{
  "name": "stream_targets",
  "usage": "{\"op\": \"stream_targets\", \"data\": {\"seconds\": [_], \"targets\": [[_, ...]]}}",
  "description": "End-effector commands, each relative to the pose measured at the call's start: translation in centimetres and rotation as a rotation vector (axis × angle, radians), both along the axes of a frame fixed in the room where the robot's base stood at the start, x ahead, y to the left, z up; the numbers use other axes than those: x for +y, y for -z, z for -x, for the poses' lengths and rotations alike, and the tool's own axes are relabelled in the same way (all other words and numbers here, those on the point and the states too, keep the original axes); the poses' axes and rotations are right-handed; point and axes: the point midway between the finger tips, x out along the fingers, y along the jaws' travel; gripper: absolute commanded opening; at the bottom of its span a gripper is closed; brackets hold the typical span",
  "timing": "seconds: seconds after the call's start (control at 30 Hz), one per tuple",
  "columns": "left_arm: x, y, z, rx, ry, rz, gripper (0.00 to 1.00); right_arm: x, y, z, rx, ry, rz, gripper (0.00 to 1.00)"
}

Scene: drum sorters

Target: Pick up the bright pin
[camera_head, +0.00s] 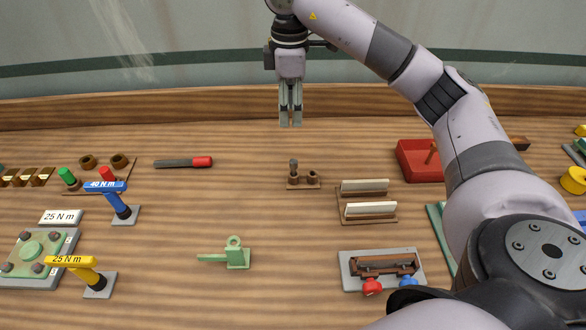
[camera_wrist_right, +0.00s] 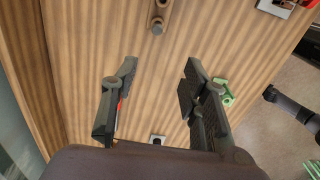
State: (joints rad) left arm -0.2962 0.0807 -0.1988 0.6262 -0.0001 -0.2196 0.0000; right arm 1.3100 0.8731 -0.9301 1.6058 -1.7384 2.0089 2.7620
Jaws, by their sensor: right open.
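A small wooden stand (camera_head: 303,184) sits mid-table. A taller grey-brown pin (camera_head: 294,168) stands upright at its left end, and a shorter brown piece (camera_head: 312,175) is at its right end. I cannot tell for sure which pin is the bright one. In the right wrist view, a round-topped pin (camera_wrist_right: 157,25) shows at the top edge, beyond the fingers. My right gripper (camera_head: 290,122) points down above the table, behind the stand and apart from it. In its wrist view the fingers (camera_wrist_right: 157,85) are apart with nothing between them. My left gripper is not in view.
A red-ended tool (camera_head: 185,162) lies to the left. A rack with white plates (camera_head: 366,198) and a red tray (camera_head: 415,162) are to the right. A green bracket (camera_head: 232,255) stands in front. The table around the stand is mostly clear.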

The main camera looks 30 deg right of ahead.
Motion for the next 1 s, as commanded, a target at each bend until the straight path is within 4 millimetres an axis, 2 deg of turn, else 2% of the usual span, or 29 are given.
{"op": "stream_targets", "data": {"seconds": [0.17,0.5,0.6,0.87,1.0], "targets": [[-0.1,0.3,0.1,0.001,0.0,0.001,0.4,0.0,2.6,0.1,0.007,-0.002,-0.001,0.41],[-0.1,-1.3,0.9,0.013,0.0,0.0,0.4,-0.1,9.6,0.1,0.005,0.0,0.0,0.41],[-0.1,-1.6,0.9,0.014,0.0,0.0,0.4,-0.1,11.0,0.1,0.004,0.0,0.001,0.41],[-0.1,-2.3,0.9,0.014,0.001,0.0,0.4,-0.4,12.9,0.0,0.004,0.002,0.0,0.41],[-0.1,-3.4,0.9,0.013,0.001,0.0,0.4,-1.0,14.9,0.0,0.006,0.002,0.001,0.41]]}}
